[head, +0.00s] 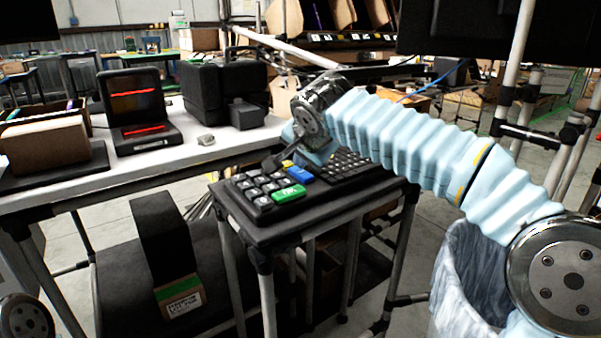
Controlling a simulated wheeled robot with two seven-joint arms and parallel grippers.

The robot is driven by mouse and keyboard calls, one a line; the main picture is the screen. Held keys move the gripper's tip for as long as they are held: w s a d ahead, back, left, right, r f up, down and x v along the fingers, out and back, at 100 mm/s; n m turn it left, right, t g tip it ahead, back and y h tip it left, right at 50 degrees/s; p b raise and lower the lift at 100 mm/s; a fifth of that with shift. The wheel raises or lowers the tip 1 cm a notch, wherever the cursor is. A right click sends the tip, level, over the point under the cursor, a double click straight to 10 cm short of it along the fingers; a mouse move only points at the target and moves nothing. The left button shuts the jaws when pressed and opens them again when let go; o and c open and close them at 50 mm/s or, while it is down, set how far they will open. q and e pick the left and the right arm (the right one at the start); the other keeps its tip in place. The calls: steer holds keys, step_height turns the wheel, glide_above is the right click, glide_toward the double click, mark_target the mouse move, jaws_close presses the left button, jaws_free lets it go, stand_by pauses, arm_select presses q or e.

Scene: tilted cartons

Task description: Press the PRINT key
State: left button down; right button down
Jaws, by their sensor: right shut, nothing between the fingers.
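A dark keypad (264,189) with several grey keys and a few coloured ones sits on a small black stand. A green key (288,194) is at its front right, a blue key (300,174) behind it, and a yellow key (287,164) farther back. The key labels are too small to read, so I cannot tell which is PRINT. My right gripper (271,164) is shut and empty, pointing down at the keypad's back edge near the yellow key. I cannot tell whether it touches anything. My left gripper is out of view.
A black keyboard (343,167) lies right of the keypad, partly behind my right arm. On the white table (150,158) stand a scanner-like device with red lines (146,129), a black printer (222,92) and a carton (48,145). A lined bin (462,270) is at lower right.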

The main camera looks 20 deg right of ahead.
mark_target(302, 174)
steer(key=shift+f+b, duration=0.4)
steer(key=shift+r, duration=0.15)
stand_by(0.5)
steer(key=shift+r+p, duration=0.7)
steer(key=shift+r, duration=0.1)
step_height(302, 174, up, 5)
steer(key=p, duration=0.4)
stand_by(0.5)
